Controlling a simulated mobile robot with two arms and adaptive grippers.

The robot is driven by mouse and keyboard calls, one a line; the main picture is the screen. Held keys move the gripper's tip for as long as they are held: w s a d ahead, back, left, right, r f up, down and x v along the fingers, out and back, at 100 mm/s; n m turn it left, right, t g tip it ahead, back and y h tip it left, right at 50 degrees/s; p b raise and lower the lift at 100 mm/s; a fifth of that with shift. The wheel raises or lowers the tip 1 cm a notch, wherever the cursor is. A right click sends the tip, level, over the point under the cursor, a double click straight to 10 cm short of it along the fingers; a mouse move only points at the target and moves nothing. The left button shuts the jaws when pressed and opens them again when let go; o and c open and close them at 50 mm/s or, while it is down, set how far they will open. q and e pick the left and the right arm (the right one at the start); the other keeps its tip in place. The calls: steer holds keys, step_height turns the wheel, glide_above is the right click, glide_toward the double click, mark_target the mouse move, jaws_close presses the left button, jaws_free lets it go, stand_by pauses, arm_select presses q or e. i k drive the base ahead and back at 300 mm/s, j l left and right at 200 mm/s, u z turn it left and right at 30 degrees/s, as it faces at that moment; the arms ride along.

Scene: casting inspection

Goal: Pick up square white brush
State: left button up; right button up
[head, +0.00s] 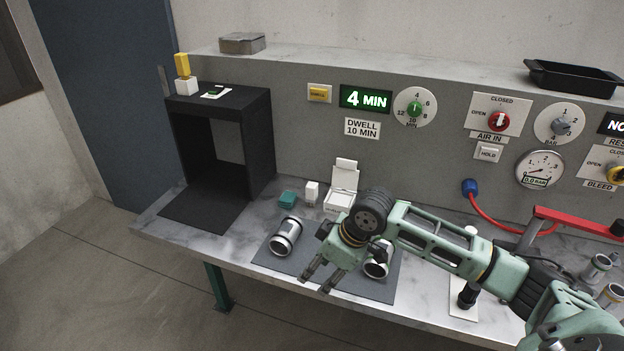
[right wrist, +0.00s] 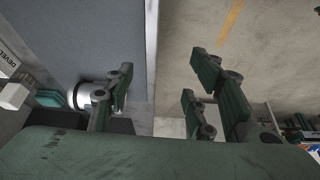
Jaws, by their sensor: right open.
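A small upright white block (head: 311,192), which may be the square white brush, stands at the back of the bench beside a teal block (head: 288,200). Its bristles cannot be made out. In the right wrist view a white block (right wrist: 14,96) shows at the left edge next to a teal block (right wrist: 48,98). My right gripper (head: 315,281) is open and empty above the front of the dark mat, in front of and apart from the white block. Its fingers (right wrist: 158,98) show spread in the right wrist view. My left gripper is not in view.
Silver cylindrical castings (head: 286,237) and (head: 377,262) lie on the dark mat (head: 270,262). An open white box (head: 342,187) stands right of the white block. A black booth (head: 257,140) stands left. My right forearm crosses the bench's right side. A red hose (head: 490,222) lies behind.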

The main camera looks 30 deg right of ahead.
mark_target(311, 196)
steer(key=i+l, duration=0.85)
steer(key=i, duration=0.2)
